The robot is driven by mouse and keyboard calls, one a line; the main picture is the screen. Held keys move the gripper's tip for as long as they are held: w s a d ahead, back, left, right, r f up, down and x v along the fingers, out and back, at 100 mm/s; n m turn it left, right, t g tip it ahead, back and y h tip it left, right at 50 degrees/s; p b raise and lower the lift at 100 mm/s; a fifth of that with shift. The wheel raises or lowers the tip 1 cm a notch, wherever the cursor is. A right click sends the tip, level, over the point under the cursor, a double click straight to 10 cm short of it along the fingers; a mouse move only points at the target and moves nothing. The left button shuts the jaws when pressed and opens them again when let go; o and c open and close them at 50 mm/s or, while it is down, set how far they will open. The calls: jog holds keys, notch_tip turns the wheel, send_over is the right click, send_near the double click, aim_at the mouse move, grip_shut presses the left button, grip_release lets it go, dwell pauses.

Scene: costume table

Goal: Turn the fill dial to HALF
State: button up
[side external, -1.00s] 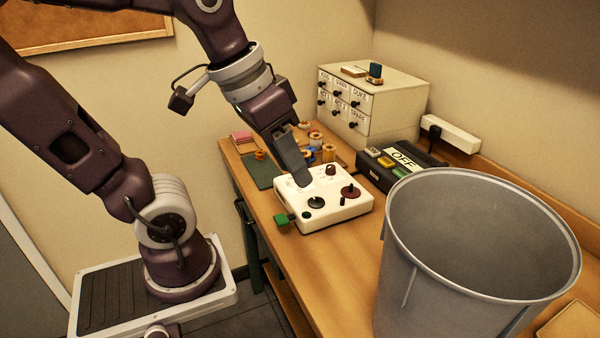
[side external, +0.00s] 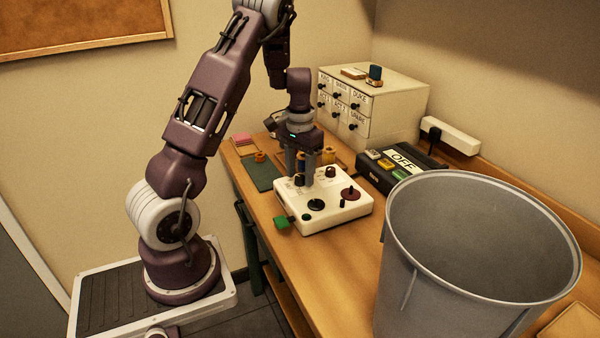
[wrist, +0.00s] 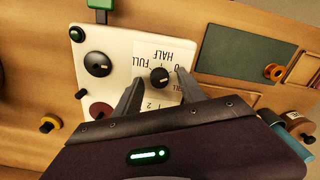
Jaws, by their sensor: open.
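The white control box (side external: 345,208) sits on the table. In the wrist view a small black dial (wrist: 160,76) stands on the white panel (wrist: 117,42), with printed labels HALF, FULL and others around it. The dial's pale mark is too small for me to tell its exact setting. My gripper (wrist: 157,85) points down with its two fingers apart, one on each side of this dial. I cannot tell whether they touch it. In the side view my gripper (side external: 315,172) is over the back left of the box, and the dial (side external: 299,180) shows by its fingers.
The box also carries a large black knob (side external: 316,204), a dark red knob (side external: 350,193) and a green piece (side external: 282,222) at its side. A grey bin (side external: 440,290) stands front right. Behind are a black OFF unit (side external: 372,180) and a labelled drawer cabinet (side external: 395,105).

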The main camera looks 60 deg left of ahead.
jog(key=shift+f, duration=0.15)
jog(key=shift+c, duration=0.2)
grip_shut()
jog(key=shift+n, duration=0.3)
jog(key=n, duration=1)
jog(key=shift+n, duration=0.7)
jog(key=shift+o, duration=0.2)
grip_release()
